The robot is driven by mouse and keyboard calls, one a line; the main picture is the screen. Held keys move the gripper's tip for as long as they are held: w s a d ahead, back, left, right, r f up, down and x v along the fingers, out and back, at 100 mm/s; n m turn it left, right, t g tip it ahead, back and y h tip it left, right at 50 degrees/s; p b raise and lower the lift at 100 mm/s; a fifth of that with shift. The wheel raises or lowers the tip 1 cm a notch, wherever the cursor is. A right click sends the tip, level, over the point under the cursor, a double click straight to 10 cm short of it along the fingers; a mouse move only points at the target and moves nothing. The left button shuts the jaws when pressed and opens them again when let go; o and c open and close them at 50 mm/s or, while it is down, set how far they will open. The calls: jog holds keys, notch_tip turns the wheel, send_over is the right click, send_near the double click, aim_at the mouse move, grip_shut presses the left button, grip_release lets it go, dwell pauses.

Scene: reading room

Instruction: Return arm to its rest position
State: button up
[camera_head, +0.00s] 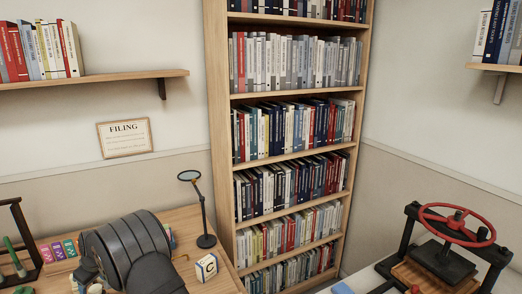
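On the desk are a black stand lamp or magnifier (204,215), a letter block (206,267) and small coloured boxes (64,250). A tall bookcase (219,130) stands behind. A press with a red wheel (457,224) is at right. A wall shelf (110,77) juts out upper left.

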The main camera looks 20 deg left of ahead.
aim_at(94, 288)
jog(key=v, duration=0.8)
jog(key=x, duration=1.1)
jog(key=shift+f, duration=0.35)
notch_tip(94, 288, up, 10)
jog(key=shift+r, duration=0.1)
jog(key=w+d+r+m+t, duration=0.1)
jog(key=w+d+r+m, duration=0.1)
jog(key=w+d, duration=0.7)
jog(key=w+d+r+m, duration=0.2)
jog(key=w+d+r, duration=0.15)
jog(key=w, duration=0.85)
jog(key=w+d+r+m+t, duration=0.1)
jog(key=w+d+m, duration=0.1)
jog(key=w+d, duration=0.7)
jog(key=w+d+r+m+h, duration=0.1)
jog(key=w+d+r+m, duration=0.1)
jog(key=w+d, duration=0.5)
jog(key=w+d+r+m+t, duration=0.1)
jog(key=w+d+r, duration=0.3)
jog(key=d, duration=1.3)
jog(key=w+d+r+m+t+h, duration=0.1)
jog(key=w+d+r+m, duration=0.2)
jog(key=w+d, duration=0.8)
jog(key=shift+d+m+h, duration=0.3)
jog(key=shift+d, duration=0.8)
jog(key=shift+w, duration=0.1)
